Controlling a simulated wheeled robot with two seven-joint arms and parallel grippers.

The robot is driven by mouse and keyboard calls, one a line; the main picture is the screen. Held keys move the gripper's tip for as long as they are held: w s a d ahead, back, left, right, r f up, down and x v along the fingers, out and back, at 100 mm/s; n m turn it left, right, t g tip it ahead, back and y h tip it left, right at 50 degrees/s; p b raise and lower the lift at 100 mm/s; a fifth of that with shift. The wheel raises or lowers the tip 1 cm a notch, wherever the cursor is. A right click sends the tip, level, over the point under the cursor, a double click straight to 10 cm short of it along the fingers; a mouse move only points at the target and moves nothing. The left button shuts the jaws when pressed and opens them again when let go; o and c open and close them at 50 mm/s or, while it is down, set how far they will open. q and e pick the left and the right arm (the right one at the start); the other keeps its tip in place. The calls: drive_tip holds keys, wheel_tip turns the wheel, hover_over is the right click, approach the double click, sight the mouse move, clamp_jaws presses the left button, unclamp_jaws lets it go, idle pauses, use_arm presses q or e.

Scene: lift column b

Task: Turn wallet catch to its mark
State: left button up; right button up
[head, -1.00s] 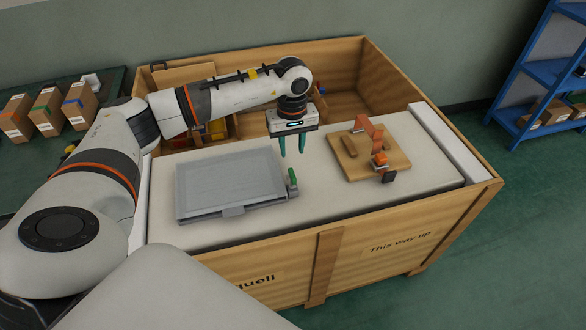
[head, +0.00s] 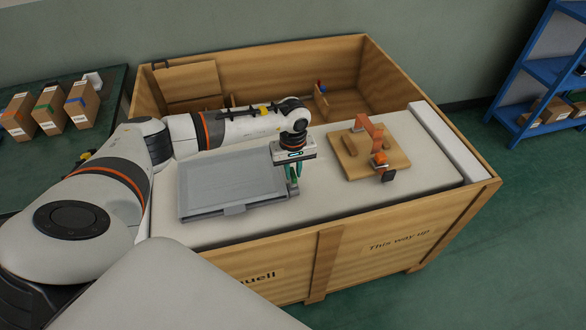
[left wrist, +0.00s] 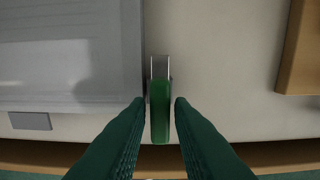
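The wallet (head: 232,182) is a flat grey case lying on the pale top of the crate, and it fills the left of the left wrist view (left wrist: 70,60). The green catch (left wrist: 160,110) sits on a small metal piece at the wallet's right edge; in the head view it is mostly hidden by my gripper. My left gripper (head: 293,172) is lowered over it. In the left wrist view its two green fingers (left wrist: 160,108) are apart, one on each side of the catch, with thin gaps visible. I see no mark clearly. My right gripper is out of view.
A wooden block with an orange clamp (head: 358,150) stands right of the gripper on the pale top (head: 420,150). The wooden crate's walls (head: 245,75) rise behind. Small boxes (head: 48,112) stand on a side table, and a blue shelf (head: 545,75) is at right.

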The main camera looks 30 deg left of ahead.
use_arm(q)
clamp_jaws()
drive_tip(key=n+b, duration=0.2)
drive_tip(key=n, duration=0.1)
drive_tip(key=shift+f, duration=0.1)
drive_tip(key=n+b, duration=0.2)
drive_tip(key=n, duration=0.3)
drive_tip(key=shift+n, duration=0.3)
drive_tip(key=n+b, duration=0.1)
drive_tip(key=n, duration=0.3)
drive_tip(key=shift+n, duration=0.3)
drive_tip(key=n+b, duration=0.1)
drive_tip(key=n, duration=0.3)
drive_tip(key=shift+n, duration=0.3)
